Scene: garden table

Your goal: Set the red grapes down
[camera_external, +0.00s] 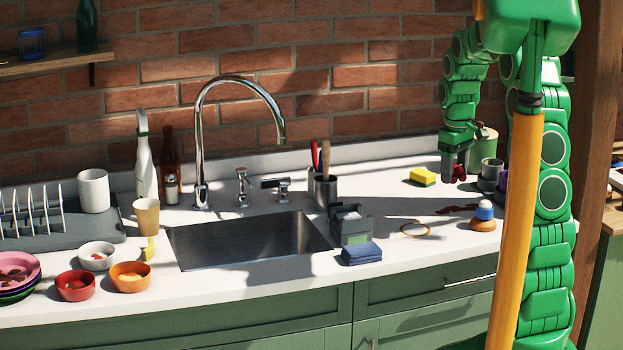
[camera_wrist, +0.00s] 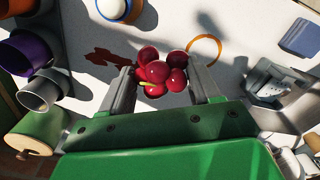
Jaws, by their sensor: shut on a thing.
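The red grapes (camera_wrist: 152,69) are a small dark red bunch between the two grey fingers of my gripper (camera_wrist: 158,84) in the wrist view. My gripper is shut on them. In the external view my gripper (camera_external: 455,166) points down at the right end of the white counter (camera_external: 400,180), with the grapes (camera_external: 460,172) showing at its fingertips. They appear held above the counter, with a dark red patch (camera_external: 457,209) on the surface nearer the front. The far side of the bunch is hidden.
An orange ring (camera_external: 415,229), a blue-and-white round item (camera_external: 485,212) and a yellow sponge (camera_external: 422,177) lie around the gripper. Grey cup (camera_external: 490,172) and green canister (camera_external: 482,148) stand close by on the right. The sink (camera_external: 250,240) is left. Some bare counter lies between the sponge and ring.

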